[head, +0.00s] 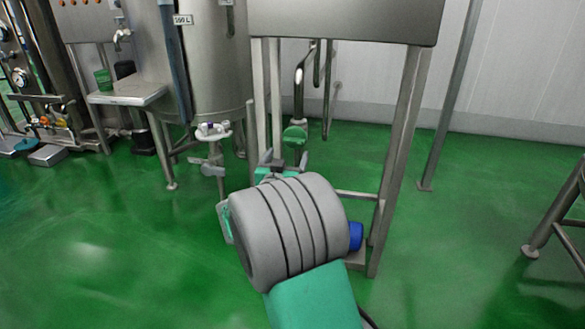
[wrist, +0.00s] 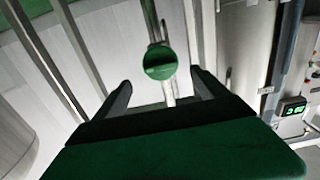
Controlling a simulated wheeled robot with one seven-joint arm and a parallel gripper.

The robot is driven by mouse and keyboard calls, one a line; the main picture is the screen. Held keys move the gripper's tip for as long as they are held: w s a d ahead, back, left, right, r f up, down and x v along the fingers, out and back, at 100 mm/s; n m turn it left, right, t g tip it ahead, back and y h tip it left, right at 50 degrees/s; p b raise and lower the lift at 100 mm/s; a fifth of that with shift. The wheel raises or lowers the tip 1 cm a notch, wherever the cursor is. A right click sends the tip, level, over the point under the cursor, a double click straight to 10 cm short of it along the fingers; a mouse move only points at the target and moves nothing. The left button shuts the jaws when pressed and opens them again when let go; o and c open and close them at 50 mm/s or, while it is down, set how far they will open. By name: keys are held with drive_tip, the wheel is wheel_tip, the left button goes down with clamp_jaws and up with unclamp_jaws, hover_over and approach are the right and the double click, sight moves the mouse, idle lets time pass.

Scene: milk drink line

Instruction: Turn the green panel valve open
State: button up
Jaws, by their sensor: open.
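The green panel valve (head: 294,135) is a round green knob on a vertical steel pipe, under the steel panel. In the wrist view the green knob (wrist: 160,62) shows a darker bar across its face, lying nearly level in that picture. My gripper (wrist: 163,88) is open and empty, with one dark finger on each side below the knob in the wrist view. The knob appears beyond the fingertips, apart from them. In the head view my gripper (head: 280,160) is just below the knob, and my grey wrist hides most of it.
The steel panel (head: 345,18) stands on steel legs (head: 398,150) around the valve. A large steel tank (head: 212,65) with a white-topped outlet valve (head: 212,130) is to the left. A side table (head: 128,93) holds a green cup (head: 104,82).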

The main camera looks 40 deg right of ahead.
sight(293, 142)
drive_tip(key=x, duration=0.7)
drive_tip(key=shift+w+d+r+b, duration=0.15)
drive_tip(key=shift+w+d+b, duration=0.1)
drive_tip(key=shift+d+b, duration=0.05)
drive_tip(key=c, duration=1.2)
drive_tip(key=shift+c, duration=0.2)
